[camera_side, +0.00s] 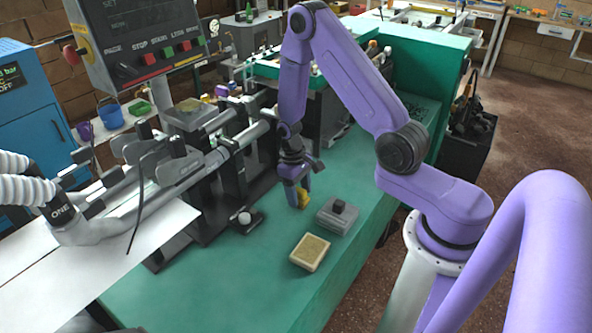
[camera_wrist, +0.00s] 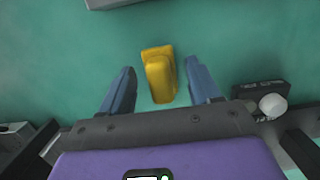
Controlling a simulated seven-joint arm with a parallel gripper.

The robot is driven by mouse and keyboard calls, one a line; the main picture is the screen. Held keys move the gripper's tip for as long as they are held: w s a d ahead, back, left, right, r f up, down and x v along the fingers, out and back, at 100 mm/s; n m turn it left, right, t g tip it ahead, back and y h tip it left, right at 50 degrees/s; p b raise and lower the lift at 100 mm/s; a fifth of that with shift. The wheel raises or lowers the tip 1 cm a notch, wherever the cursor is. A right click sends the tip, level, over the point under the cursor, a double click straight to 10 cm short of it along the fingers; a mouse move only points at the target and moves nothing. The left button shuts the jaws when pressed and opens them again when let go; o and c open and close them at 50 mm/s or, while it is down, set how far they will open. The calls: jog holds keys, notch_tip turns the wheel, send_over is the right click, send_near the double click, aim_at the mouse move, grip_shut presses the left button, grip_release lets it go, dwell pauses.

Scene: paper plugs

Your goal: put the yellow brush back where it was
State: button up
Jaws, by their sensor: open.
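The yellow brush (camera_side: 303,198) is on the green bench top, just at the fingertips of my gripper (camera_side: 297,190). In the wrist view the yellow brush (camera_wrist: 159,74) lies between the two blue-grey fingers of my gripper (camera_wrist: 161,85), with green bench showing on both sides of it. The fingers are apart and do not appear to touch the brush. I cannot tell from these views whether the brush rests flat on the bench.
A grey block with a dark knob (camera_side: 338,215) sits right of the brush. A tan pad in a pale frame (camera_side: 310,252) lies nearer the front. A small black fixture with a white knob (camera_side: 244,218) is left, beside the machine rails. The green bench (camera_side: 230,290) is clear in front.

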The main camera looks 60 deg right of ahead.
jog(key=r, duration=0.3)
jog(key=w+r, duration=0.1)
jog(key=r, duration=0.6)
jog(key=shift+w, duration=0.3)
jog(key=s+a+r+n+t, duration=0.1)
jog(key=s+a+r+n, duration=0.5)
jog(key=s+a+r, duration=0.4)
jog(key=s+a+r+n, duration=0.1)
jog(key=s+n, duration=0.2)
jog(key=s, duration=0.4)
jog(key=s+a+r+n+t, duration=0.1)
jog(key=s+r+n, duration=0.1)
jog(key=s, duration=0.5)
jog(key=shift+s+a+r+n, duration=0.2)
jog(key=shift+a+n, duration=0.15)
jog(key=shift+n, duration=0.45)
